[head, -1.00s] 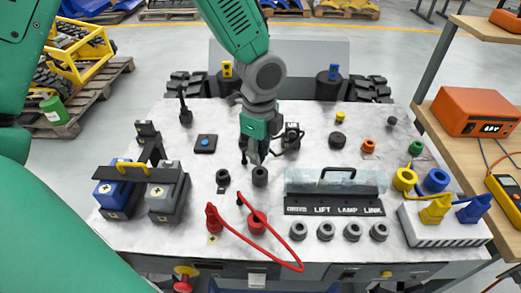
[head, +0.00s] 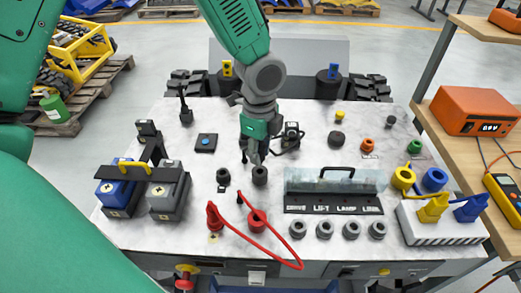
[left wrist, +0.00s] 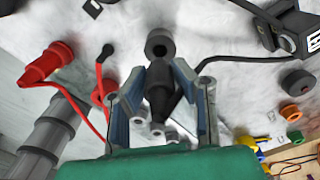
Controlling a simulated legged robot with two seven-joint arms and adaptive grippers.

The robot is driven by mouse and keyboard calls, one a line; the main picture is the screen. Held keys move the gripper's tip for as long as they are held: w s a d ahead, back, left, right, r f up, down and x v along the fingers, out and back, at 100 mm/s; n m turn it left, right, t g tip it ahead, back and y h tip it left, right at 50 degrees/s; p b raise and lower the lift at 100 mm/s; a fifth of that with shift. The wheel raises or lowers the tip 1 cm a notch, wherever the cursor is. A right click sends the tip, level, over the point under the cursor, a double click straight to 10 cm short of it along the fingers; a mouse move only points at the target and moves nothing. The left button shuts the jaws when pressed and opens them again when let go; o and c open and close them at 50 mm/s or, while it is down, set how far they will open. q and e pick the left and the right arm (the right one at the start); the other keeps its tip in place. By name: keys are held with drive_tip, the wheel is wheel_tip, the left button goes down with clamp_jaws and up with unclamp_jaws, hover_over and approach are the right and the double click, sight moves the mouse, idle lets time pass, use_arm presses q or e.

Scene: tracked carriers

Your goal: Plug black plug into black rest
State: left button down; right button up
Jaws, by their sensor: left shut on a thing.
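My left gripper (head: 254,153) is over the middle of the table, pointing down. In the left wrist view its two blue-grey fingers (left wrist: 160,92) are shut on a black plug (left wrist: 158,90), one on each side. The plug's narrow end points toward a round black rest (left wrist: 160,44) with a hole in its middle. The rest also shows in the head view as a short dark cylinder (head: 260,176) just below the fingertips. I cannot tell whether plug and rest touch. The plug is mostly hidden in the head view. My right gripper is not in view.
A red plug (head: 215,217) and red rest (head: 257,221) with a looping red cable lie in front. A dark socket (head: 222,176) stands to the left. A clear-covered panel (head: 335,205) and several grey rings are to the right, and two battery-like blocks (head: 165,197) at left.

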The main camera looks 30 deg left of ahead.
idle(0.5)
use_arm(q)
drive_tip(key=shift+p, duration=0.5)
idle(0.4)
drive_tip(key=shift+p, duration=0.4)
drive_tip(key=shift+f+b, duration=0.95)
drive_tip(key=shift+f, duration=1.3)
drive_tip(key=c, duration=1.3)
unclamp_jaws()
drive_tip(key=shift+o, duration=0.2)
drive_tip(key=shift+r, duration=0.1)
